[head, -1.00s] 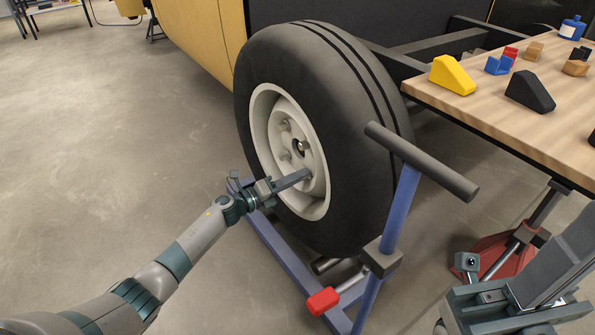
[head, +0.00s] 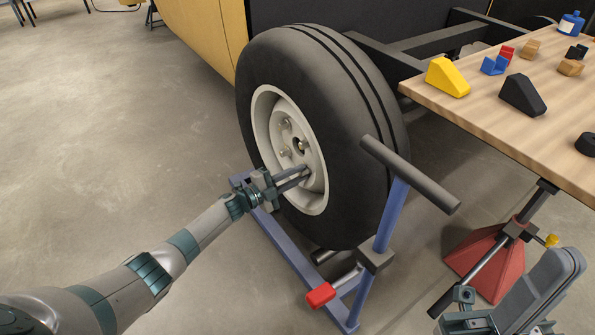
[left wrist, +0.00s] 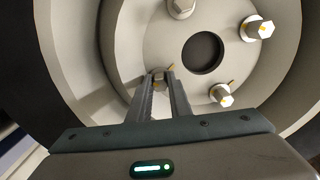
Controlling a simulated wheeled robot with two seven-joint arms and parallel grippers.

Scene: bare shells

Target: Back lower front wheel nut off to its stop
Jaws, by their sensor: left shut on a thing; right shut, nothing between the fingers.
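The wheel (head: 345,125) stands upright with a pale rim (head: 262,135) and several nuts around a dark centre hole. My left gripper (head: 306,170) reaches in from the left to the lower part of the hub. It is shut on a wheel nut (left wrist: 158,76), which shows between its fingertips in the left wrist view. The fingers partly hide that nut. Other nuts stand free: one at right (left wrist: 257,28), one below it (left wrist: 222,95) and one at top (left wrist: 181,8). My right gripper (head: 572,262) is shut and empty at the lower right, away from the wheel.
A blue wheel dolly (head: 285,262) with a grey T-handle (head: 410,175) and red pedal (head: 320,294) stands close to the wheel. A wooden table (head: 480,110) at right holds several blocks. A red stand (head: 490,260) is below it.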

